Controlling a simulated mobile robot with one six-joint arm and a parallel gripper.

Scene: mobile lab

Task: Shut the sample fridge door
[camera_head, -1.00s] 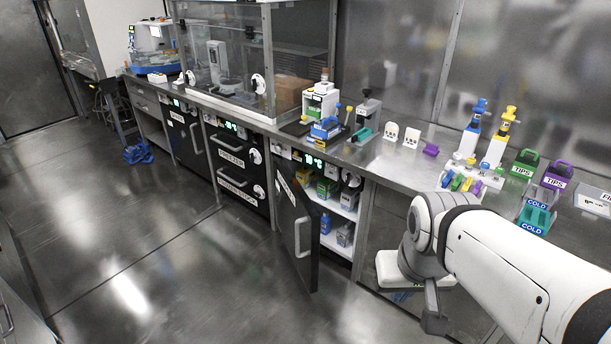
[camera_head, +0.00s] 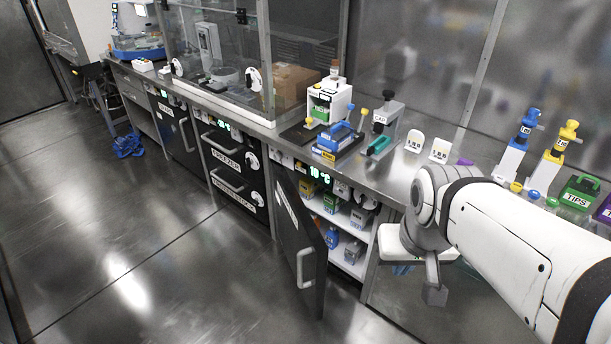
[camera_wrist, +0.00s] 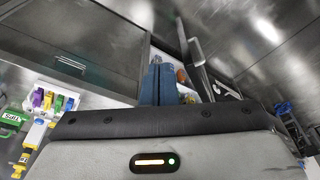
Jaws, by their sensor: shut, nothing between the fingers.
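The sample fridge door (camera_head: 300,245) is dark with a pale handle (camera_head: 305,268) and stands ajar, swung out over the floor. Behind it, the fridge's white shelves (camera_head: 348,262) hold several small bottles and boxes. The door's edge also shows in the wrist view (camera_wrist: 202,62), beyond my fingers. My gripper (camera_wrist: 159,84) is shut and empty, its blue fingers together, pointing towards the opening. In the head view my gripper (camera_head: 402,270) is to the right of the opening, below the counter edge, apart from the door and partly hidden by my wrist.
Freezer drawers (camera_head: 230,160) and another dark cabinet (camera_head: 175,125) are left of the fridge. The counter (camera_head: 400,165) above carries a blue device (camera_head: 338,140), pipettes and tip boxes. The floor (camera_head: 170,240) in front of the door is clear.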

